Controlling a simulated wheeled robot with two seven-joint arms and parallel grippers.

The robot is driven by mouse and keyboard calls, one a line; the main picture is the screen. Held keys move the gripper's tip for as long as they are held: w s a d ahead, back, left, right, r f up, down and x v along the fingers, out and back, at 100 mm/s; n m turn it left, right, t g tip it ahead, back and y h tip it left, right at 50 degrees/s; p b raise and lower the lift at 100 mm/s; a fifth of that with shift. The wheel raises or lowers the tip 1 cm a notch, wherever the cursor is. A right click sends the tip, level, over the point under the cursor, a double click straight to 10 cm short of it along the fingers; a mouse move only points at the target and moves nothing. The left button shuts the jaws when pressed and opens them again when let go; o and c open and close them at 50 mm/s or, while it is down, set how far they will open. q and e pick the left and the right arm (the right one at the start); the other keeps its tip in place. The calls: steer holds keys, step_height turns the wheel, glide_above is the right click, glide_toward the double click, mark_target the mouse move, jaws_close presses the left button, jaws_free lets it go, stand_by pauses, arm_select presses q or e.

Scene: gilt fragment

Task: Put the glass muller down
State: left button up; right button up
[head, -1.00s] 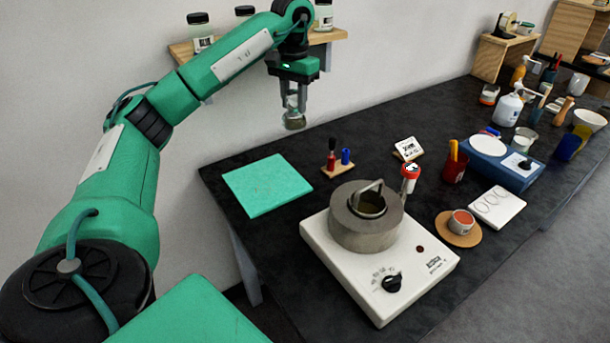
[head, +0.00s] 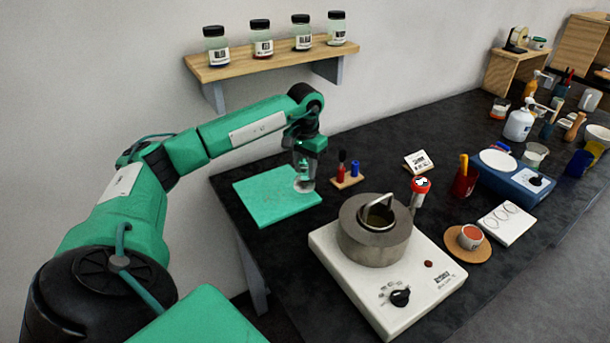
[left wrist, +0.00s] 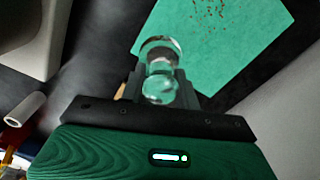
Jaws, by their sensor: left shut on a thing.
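My left gripper (head: 303,172) is shut on the glass muller (head: 304,185), a clear glass piece with a wide round base. It holds the muller base down, over the right part of the green mat (head: 262,200); I cannot tell whether the base touches the mat. In the left wrist view the muller (left wrist: 160,75) shows between the fingers of the gripper (left wrist: 158,92), with the green mat (left wrist: 225,35) beyond it. My right gripper is not in view.
A small wooden stand with a red and a blue item (head: 347,178) is close to the right of the mat. A white hotplate (head: 380,290) carries a metal pot (head: 375,240). A wall shelf with several jars (head: 270,67) is above the arm.

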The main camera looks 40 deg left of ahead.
mark_target(305, 175)
arm_select(q)
step_height(305, 175, down, 3)
steer(key=shift+r, duration=0.1)
steer(key=shift+f, duration=0.5)
steer(key=o, duration=0.7)
steer(key=shift+o, duration=0.9)
steer(key=shift+r+p, duration=0.3)
step_height(305, 175, up, 4)
steer(key=shift+r+b, duration=0.1)
steer(key=shift+b, duration=0.55)
step_height(305, 175, up, 7)
steer(key=shift+f+b, duration=0.1)
steer(key=shift+b, duration=0.35)
steer(key=shift+r, duration=0.4)
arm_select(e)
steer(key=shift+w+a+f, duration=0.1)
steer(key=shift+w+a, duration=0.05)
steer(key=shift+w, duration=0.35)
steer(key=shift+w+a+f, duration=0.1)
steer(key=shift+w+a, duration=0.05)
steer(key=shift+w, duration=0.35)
